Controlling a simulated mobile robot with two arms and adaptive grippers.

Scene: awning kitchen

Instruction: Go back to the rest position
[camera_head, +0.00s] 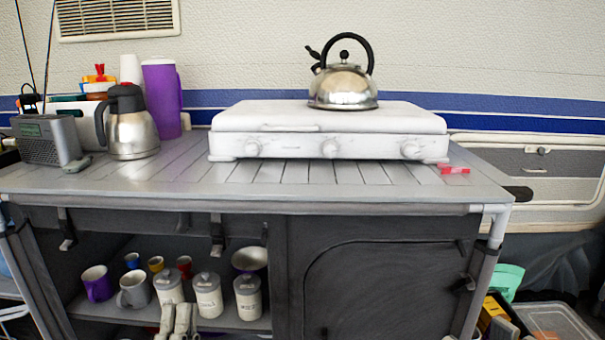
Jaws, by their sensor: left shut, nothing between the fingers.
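My left gripper (178,318) shows at the bottom edge, left of centre, in the head view. Its pale fingers point up and look shut and empty. It appears in front of the open lower shelf, near the white canisters (208,297). I cannot tell how far it is from them. The rest of my left arm is below the picture. My right gripper is not in view.
A grey slatted table (300,180) spans the view. On it stand a white stove (330,130) with a steel kettle (343,85) on top, a steel jug (132,135) and a radio (45,140). Mugs stand on the shelf (245,325) below. A dark closed door (390,290) is at right.

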